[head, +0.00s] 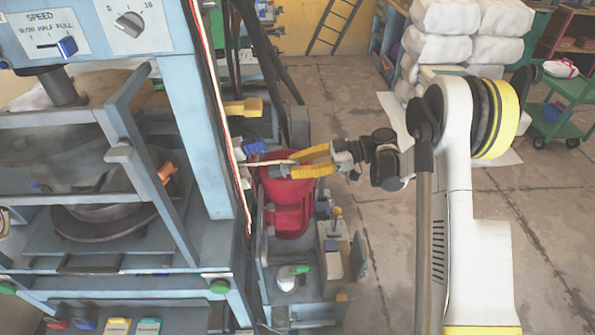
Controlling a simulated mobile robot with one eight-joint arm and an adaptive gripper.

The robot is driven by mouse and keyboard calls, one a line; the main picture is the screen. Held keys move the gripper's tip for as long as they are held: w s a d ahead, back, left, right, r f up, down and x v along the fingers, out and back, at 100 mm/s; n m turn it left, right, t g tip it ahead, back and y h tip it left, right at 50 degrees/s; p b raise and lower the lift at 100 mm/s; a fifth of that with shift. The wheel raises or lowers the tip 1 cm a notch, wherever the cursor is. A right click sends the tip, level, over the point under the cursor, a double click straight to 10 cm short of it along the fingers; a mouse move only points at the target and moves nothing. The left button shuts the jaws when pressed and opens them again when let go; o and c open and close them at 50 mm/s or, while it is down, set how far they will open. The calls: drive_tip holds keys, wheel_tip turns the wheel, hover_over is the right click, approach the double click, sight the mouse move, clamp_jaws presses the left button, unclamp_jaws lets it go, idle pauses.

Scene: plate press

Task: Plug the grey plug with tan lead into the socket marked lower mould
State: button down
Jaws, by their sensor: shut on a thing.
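My gripper (295,165), with yellow fingers, reaches left from my arm to the side of the blue press. It is shut on the small grey plug (283,170), which shows only in part at the fingertips. A thin tan lead (262,163) runs left from there towards the press post. The plug is above and in front of a red motor-like body. I cannot make out a socket marked lower mould; no such label is readable in the head view.
The blue press frame (203,130) fills the left side. The red body (289,205) stands below my gripper, with a blue part (256,146) and a yellow-ended part (246,107) nearby. Black hoses (268,50) hang behind.

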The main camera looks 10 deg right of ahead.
sight(278, 170)
drive_tip(key=shift+x, duration=2.5)
drive_tip(key=shift+b, duration=0.65)
drive_tip(key=shift+b+x, duration=0.65)
drive_tip(key=shift+x, duration=1.35)
drive_tip(key=c, duration=1.2)
unclamp_jaws()
